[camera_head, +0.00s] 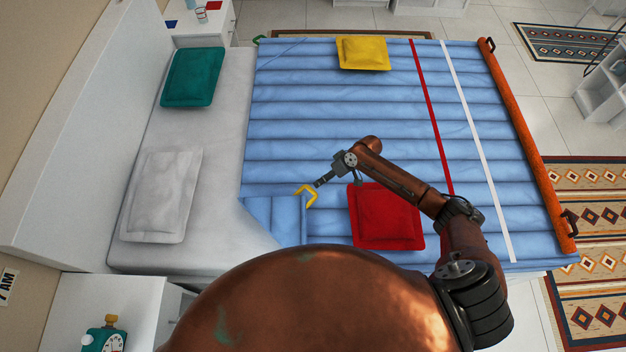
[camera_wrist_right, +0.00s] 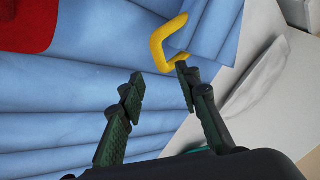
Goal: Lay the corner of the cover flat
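The blue cover (camera_head: 335,110) lies over the bed in ridged folds. Its near left corner (camera_head: 272,217) is folded back over the cover, leaving a slanted edge with the pale mattress bare beside it. A yellow handle (camera_head: 307,195) sits at the tip of the folded flap; it also shows in the right wrist view (camera_wrist_right: 160,45). My right gripper (camera_head: 319,182) is just beside the handle. In the right wrist view its fingers (camera_wrist_right: 160,83) are apart with nothing between them, and the handle lies just beyond the fingertips. My left gripper is not in view.
A red cushion (camera_head: 385,217) lies on the cover close to my right arm. A yellow cushion (camera_head: 362,53) lies at the far side. Green (camera_head: 192,77) and white (camera_head: 161,195) pillows lie by the headboard. An orange bar (camera_head: 527,140) runs along the bed's foot.

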